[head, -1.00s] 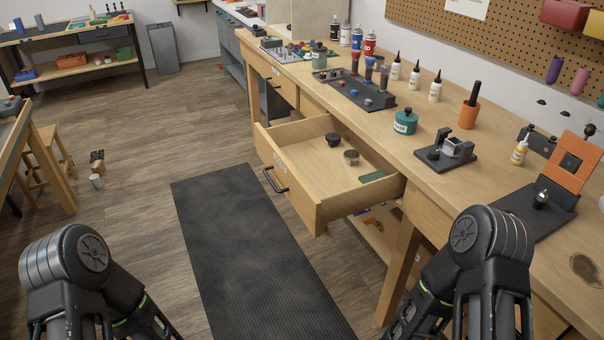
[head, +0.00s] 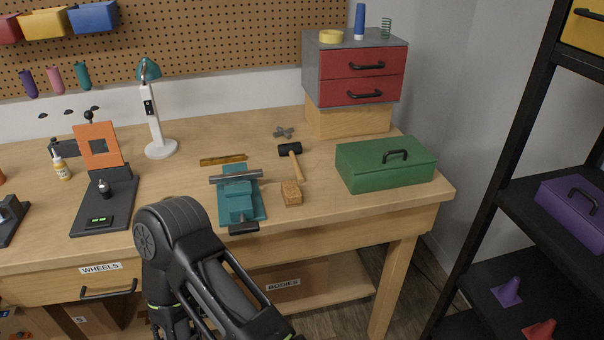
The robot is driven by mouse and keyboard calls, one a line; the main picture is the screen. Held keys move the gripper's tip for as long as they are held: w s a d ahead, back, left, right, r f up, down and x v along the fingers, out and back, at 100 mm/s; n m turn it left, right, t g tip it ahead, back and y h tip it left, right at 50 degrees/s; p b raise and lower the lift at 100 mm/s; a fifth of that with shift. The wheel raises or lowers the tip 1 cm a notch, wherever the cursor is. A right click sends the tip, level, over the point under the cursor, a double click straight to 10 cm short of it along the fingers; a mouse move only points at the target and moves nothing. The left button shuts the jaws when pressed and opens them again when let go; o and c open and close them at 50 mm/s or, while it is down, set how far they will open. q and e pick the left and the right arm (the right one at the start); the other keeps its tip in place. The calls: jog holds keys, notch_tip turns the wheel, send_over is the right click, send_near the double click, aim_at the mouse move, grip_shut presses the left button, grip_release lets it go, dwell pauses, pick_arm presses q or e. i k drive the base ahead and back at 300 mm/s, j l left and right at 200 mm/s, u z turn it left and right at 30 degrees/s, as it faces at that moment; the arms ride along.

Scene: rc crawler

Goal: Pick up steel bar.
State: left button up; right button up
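The steel bar (head: 236,177) is a grey rod. It lies crosswise over the back part of a teal vise-like fixture (head: 236,204) on the workbench. I cannot tell whether the fixture's jaws clamp it. The bar's ends stick out past both sides of the fixture. One of my black arms rises at the bottom, in front of the bench and left of the fixture. Its gripper is out of view. My other gripper is also out of view.
The wooden workbench (head: 330,206) holds a brass strip (head: 223,160), a mallet (head: 293,160), a wooden block (head: 291,193) and a green toolbox (head: 386,163). A white lamp (head: 158,124) and orange-framed stand (head: 98,146) are left. A black shelf (head: 509,188) stands right.

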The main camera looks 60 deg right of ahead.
aim_at(240, 176)
jog(key=z, duration=1.65)
jog(key=i+l, duration=0.25)
jog(key=i, duration=0.2)
jog(key=z, duration=0.4)
jog(key=k+l+z, duration=0.1)
jog(key=z, duration=0.25)
jog(key=k+l+z, duration=0.1)
jog(key=z, duration=0.3)
